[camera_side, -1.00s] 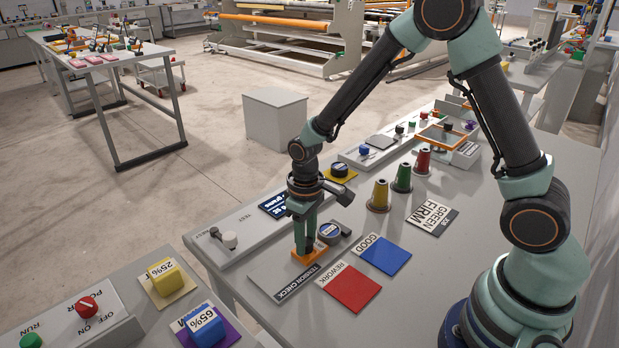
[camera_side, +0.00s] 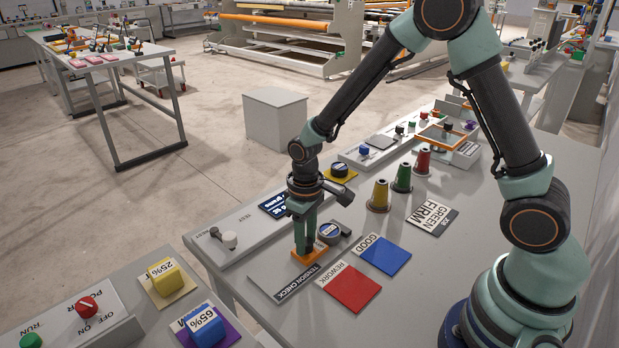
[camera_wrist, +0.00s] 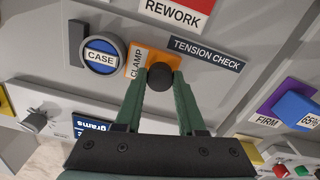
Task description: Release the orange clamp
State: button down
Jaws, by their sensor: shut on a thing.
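The orange clamp (camera_side: 310,256) lies on the tension check station, beside the TENSION CHECK label (camera_side: 297,284). In the wrist view the orange clamp (camera_wrist: 138,59) carries the word CLAMP and a round black knob (camera_wrist: 159,77). My gripper (camera_side: 306,246) points straight down at the clamp. In the wrist view my gripper (camera_wrist: 161,80) has its two green fingers on either side of the black knob, shut on it. The round blue-and-white CASE piece (camera_wrist: 101,55) sits next to the clamp, in a grey holder; it also shows in the side view (camera_side: 329,231).
A red REWORK pad (camera_side: 352,289) and a blue GOOD pad (camera_side: 385,256) lie right of the clamp. Yellow, green and red cones (camera_side: 402,178) stand farther back. A display (camera_side: 274,205) and a white knob (camera_side: 230,240) are at the left. The bench front is clear.

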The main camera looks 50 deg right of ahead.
jog(key=shift+a, duration=2.65)
jog(key=c, duration=0.5)
grip_release()
jog(key=shift+r, duration=0.1)
notch_tip(320, 180, up, 12)
jog(key=s+d+r+m+t, duration=0.2)
jog(key=s+d+r+t, duration=0.3)
jog(key=s+d+r, duration=0.5)
jog(key=shift+d+m+t, duration=0.3)
jog(key=shift+d, duration=0.1)
